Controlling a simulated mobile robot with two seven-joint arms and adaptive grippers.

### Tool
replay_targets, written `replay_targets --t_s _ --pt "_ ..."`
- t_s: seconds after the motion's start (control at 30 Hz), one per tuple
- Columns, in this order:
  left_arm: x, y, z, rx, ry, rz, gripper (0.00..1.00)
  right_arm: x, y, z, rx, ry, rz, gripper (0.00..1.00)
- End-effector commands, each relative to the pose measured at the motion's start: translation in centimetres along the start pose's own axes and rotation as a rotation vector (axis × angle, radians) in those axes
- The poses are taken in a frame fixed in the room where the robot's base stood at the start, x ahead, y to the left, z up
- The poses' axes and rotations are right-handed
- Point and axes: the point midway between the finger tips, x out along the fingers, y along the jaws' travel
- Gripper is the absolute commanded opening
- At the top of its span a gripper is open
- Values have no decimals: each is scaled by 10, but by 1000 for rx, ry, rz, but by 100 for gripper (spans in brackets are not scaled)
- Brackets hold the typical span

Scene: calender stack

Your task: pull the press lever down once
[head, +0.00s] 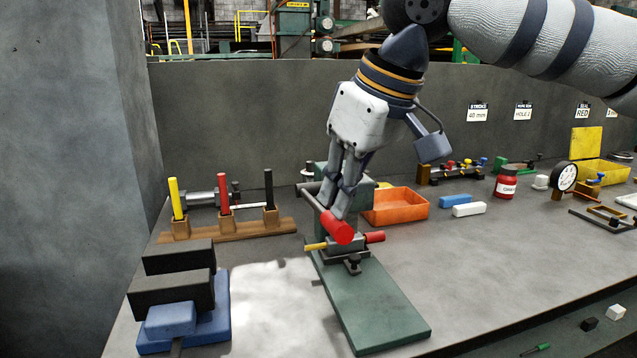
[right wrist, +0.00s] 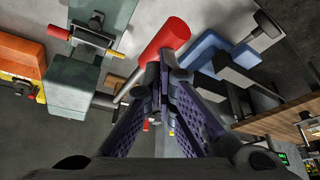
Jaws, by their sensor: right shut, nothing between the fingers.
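The press (head: 378,300) stands on a long green base on the bench, with a green upright behind my gripper. Its lever ends in a red cylindrical handle (head: 336,227), low in front of the upright; the handle also shows in the right wrist view (right wrist: 163,40). My right gripper (head: 340,208) points down with its fingers shut and empty, the tips right at the handle's upper side. I cannot tell whether they touch it. Below the handle, a small clamp block (head: 347,246) holds a part with yellow and red ends. My left gripper is not in view.
A wooden rack (head: 225,231) with yellow, red and black rods stands left. Dark blocks on a blue base (head: 220,325) lie front left. An orange tray (head: 396,206) sits behind the press on the right. Blue and white blocks (head: 469,209) lie farther right. The right front bench is clear.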

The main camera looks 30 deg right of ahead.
Motion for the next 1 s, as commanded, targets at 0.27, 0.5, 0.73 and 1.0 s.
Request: replay_targets --t_s 0.27,0.5,0.73,1.0 --pt "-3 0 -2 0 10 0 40 6 -2 5 0 -1 -1 0" --pt "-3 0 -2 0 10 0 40 7 -2 6 0 -2 -1 0" --pt "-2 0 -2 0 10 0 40 16 -2 11 0 -2 0 0" --pt "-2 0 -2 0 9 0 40 24 -4 17 0 -2 -1 0"
